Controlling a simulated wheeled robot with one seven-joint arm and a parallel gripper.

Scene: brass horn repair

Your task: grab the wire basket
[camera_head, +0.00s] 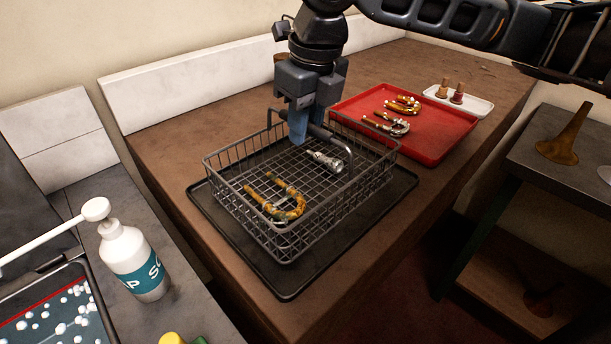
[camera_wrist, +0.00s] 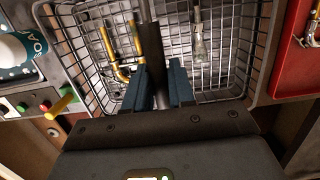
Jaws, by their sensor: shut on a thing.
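The wire basket (camera_head: 292,235) is a dark wire-mesh basket with an arched handle (camera_head: 340,147). It sits over a black tray (camera_head: 283,286) on the brown bench; I cannot tell whether it touches the tray. Inside it lie a brass U-shaped tube (camera_head: 290,210) and a silver mouthpiece-like part (camera_head: 327,160). My gripper (camera_head: 299,135) points down and is shut on the basket's handle. In the wrist view the handle bar (camera_wrist: 158,80) runs between the blue fingers (camera_wrist: 160,95), with the basket's mesh (camera_wrist: 225,50) below.
A red tray (camera_head: 440,145) with brass and silver tubes lies behind right, a white dish (camera_head: 470,105) with two small corks beyond it. A white soap bottle (camera_head: 135,262) stands at the left by a sink. A dark side table (camera_head: 560,180) is at the right.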

